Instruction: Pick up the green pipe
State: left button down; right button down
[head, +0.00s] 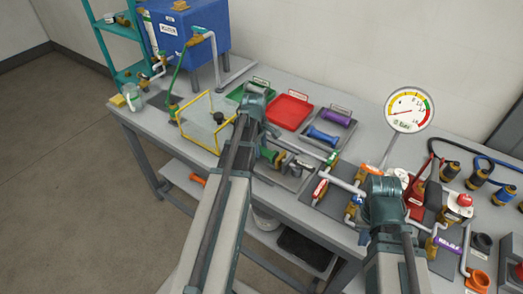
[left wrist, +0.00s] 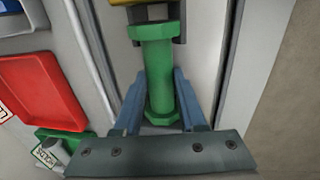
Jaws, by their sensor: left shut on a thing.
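The green pipe (head: 269,154) is a short flanged spool at the front of the bench, partly hidden by my left arm in the head view. In the left wrist view the green pipe (left wrist: 158,75) lies between the two blue fingers of my left gripper (left wrist: 160,95), which is shut on it near its lower flange. The pipe's far flange is close to a yellow-brass part (left wrist: 150,3); I cannot tell whether they touch. In the head view my right wrist is over the right part of the bench, and its fingers do not show.
A green tray (head: 238,93) and a red tray (head: 290,111) lie behind. A blue spool (head: 322,137) and a purple spool (head: 337,117) lie to the right. A yellow frame (head: 205,145) stands left. A gauge (head: 408,110), pipes and valves crowd the right.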

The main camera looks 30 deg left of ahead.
aim_at(261, 148)
pick_arm(q)
jog(key=shift+r, duration=0.15)
pick_arm(e)
jog(key=shift+r, duration=0.15)
